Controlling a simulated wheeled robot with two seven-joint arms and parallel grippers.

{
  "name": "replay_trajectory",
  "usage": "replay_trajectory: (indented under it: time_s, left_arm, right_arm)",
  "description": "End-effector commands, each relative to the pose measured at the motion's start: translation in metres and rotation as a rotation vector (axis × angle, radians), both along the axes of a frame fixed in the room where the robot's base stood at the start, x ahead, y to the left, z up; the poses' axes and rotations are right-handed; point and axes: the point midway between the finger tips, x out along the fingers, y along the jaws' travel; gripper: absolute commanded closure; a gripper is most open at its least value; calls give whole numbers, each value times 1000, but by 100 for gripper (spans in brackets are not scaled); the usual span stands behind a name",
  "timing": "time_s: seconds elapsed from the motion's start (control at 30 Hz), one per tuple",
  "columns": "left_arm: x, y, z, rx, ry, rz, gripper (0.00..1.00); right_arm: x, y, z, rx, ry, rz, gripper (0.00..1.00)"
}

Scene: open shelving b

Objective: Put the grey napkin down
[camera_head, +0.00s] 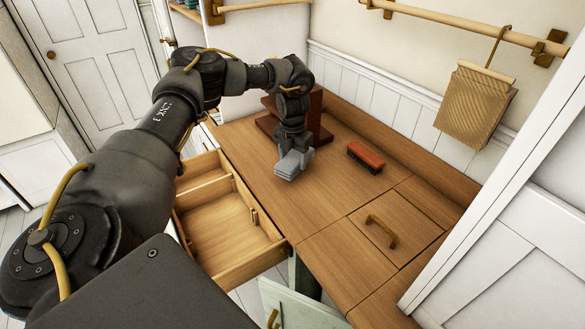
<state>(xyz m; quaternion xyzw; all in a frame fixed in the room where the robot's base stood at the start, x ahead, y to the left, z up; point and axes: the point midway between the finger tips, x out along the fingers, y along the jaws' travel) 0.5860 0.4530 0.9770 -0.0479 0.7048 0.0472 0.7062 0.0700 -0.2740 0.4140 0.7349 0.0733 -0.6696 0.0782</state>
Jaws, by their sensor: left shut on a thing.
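The grey napkin (291,166) is a small pale grey folded block in the camera_head view. My left gripper (294,154) points down over the wooden counter (330,193) and is shut on the napkin, whose lower edge is close to the counter top. I cannot tell whether the napkin touches the counter. The gripper's fingertips are largely hidden by the napkin and the wrist. My right gripper is not in view.
A red-brown brush (366,156) lies on the counter to the right. A dark brown wooden stand (318,114) is behind my left wrist. An open, empty-looking drawer (222,222) juts out at the left. A woven bag (475,104) hangs from a rail. The counter's middle is clear.

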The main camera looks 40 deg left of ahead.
Motion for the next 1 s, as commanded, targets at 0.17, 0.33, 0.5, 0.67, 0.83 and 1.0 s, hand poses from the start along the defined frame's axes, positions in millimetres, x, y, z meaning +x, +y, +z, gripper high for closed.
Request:
replay_trajectory:
  time_s: [0.17, 0.33, 0.5, 0.67, 0.83, 1.0]
  left_arm:
    - [-24, -23, 36, -1, -5, -10, 71]
    - [-51, -49, 65, 1, -1, -10, 71]
    - [-75, -73, 79, 1, 0, -8, 71]
    - [-90, -88, 88, 0, 0, -5, 71]
    - [-97, -95, 93, 1, 1, -4, 71]
    - [-98, -98, 93, 2, 1, -34, 71]
  right_arm:
    - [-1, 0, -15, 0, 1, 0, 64]
    - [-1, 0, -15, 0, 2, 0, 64]
    - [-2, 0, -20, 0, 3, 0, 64]
    - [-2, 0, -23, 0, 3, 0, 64]
    - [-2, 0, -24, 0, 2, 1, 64]
    - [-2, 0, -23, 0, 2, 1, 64]
